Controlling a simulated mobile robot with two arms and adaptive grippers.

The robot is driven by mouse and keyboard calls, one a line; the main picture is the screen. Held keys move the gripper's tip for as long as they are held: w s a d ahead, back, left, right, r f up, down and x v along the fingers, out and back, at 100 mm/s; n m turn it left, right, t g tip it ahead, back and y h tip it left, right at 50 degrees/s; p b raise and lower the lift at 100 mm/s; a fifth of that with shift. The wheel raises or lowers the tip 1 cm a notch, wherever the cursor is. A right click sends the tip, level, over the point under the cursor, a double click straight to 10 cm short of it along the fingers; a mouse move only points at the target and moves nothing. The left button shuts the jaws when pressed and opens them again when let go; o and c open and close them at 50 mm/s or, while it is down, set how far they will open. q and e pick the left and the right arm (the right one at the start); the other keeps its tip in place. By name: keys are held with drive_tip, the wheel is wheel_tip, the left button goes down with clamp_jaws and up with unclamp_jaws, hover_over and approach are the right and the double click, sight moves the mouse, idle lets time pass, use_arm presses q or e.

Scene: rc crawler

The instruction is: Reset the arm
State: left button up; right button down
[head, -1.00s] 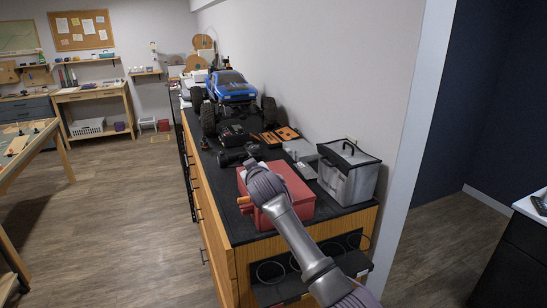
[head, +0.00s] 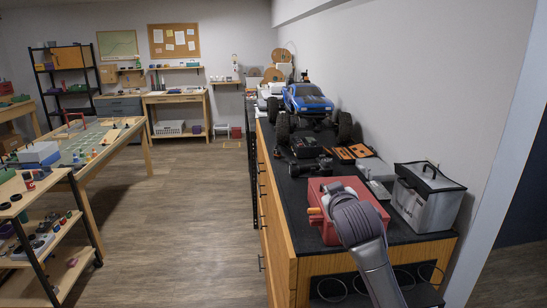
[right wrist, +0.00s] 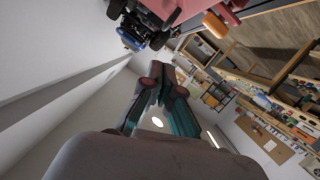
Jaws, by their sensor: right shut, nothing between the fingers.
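My right arm (head: 368,247) comes in from the bottom of the head view, its wrist in front of a red box (head: 330,229) at the near end of the black-topped bench (head: 312,198). The gripper's fingers are hidden there. In the right wrist view my right gripper (right wrist: 158,76) is shut and empty, its fingertips together and apart from other things. A part of the red box with an orange piece (right wrist: 215,24) shows at the top of that view. My left gripper is not in view.
A blue crawler truck (head: 308,98) stands farther along the bench. A grey-and-black case (head: 428,198) is right of the red box, close to the wall. A shelf cart (head: 45,235) and a worktable (head: 75,150) stand at left. The wooden floor between is clear.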

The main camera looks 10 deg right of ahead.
drive_tip(key=s+f+g+y, duration=0.1)
drive_tip(key=s+f+g, duration=0.5)
drive_tip(key=s+f, duration=1.65)
drive_tip(key=s+f+m+g, duration=0.1)
drive_tip(key=s+f+g, duration=0.25)
drive_tip(key=s, duration=0.75)
drive_tip(key=s+f+g, duration=0.2)
drive_tip(key=s+f, duration=0.3)
drive_tip(key=s, duration=0.6)
wheel_tip(320, 180, down, 26)
drive_tip(key=g+b, duration=0.1)
drive_tip(key=s+d+f+g+b, duration=0.1)
drive_tip(key=s+d+f, duration=0.1)
drive_tip(key=s+f, duration=1.6)
drive_tip(key=shift+d+f+g+b, duration=0.15)
drive_tip(key=shift+f+g+b, duration=0.15)
drive_tip(key=shift+f+g, duration=0.1)
